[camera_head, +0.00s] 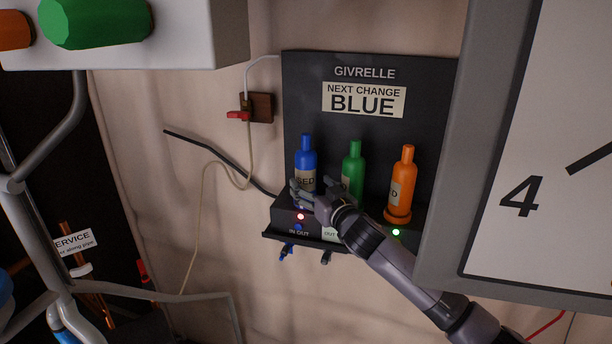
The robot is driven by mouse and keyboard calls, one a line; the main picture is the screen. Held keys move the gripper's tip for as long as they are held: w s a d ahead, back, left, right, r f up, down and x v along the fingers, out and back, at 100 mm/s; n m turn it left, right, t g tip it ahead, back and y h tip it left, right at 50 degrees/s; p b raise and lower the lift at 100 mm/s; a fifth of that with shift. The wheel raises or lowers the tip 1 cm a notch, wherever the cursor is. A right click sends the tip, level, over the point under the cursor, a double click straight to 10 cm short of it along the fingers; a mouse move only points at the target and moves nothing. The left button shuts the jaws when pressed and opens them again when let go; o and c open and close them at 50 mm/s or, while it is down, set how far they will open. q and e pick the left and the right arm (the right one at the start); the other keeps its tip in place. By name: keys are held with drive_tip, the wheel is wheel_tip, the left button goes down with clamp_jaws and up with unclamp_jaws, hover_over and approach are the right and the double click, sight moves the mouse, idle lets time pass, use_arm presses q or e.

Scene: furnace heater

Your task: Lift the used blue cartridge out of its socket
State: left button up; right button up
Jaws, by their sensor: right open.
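The blue cartridge (305,155) stands upright at the left of the dark wall unit (365,60), its label partly covered. A red light glows on the ledge below it. My right gripper (301,190) is open, in front of the lower part of the blue cartridge; whether it touches the cartridge I cannot tell. The socket around the cartridge's base is hidden behind the gripper. A green cartridge (353,165) and an orange cartridge (402,180) stand to the right. My left gripper is not in view.
A large clock-like panel (540,180) fills the right side. A pale box with a green knob (95,22) juts in at upper left. Grey pipes (30,200) run down the left.

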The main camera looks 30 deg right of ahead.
sight(311, 160)
drive_tip(key=shift+w+d+p, duration=0.15)
drive_tip(key=shift+w+p, duration=0.05)
drive_tip(key=shift+w, duration=0.85)
drive_tip(key=shift+w+d+p, duration=0.1)
drive_tip(key=shift+w+p, duration=0.05)
drive_tip(key=shift+w, duration=0.85)
drive_tip(key=shift+c, duration=0.5)
clamp_jaws()
drive_tip(key=c, duration=0.5)
unclamp_jaws()
drive_tip(key=shift+r, duration=0.15)
drive_tip(key=shift+c, duration=0.2)
drive_tip(key=c, duration=0.9)
drive_tip(key=shift+r+p, duration=1.15)
drive_tip(key=shift+r, duration=0.05)
drive_tip(key=shift+r+p, duration=1.9)
drive_tip(key=shift+r, duration=0.05)
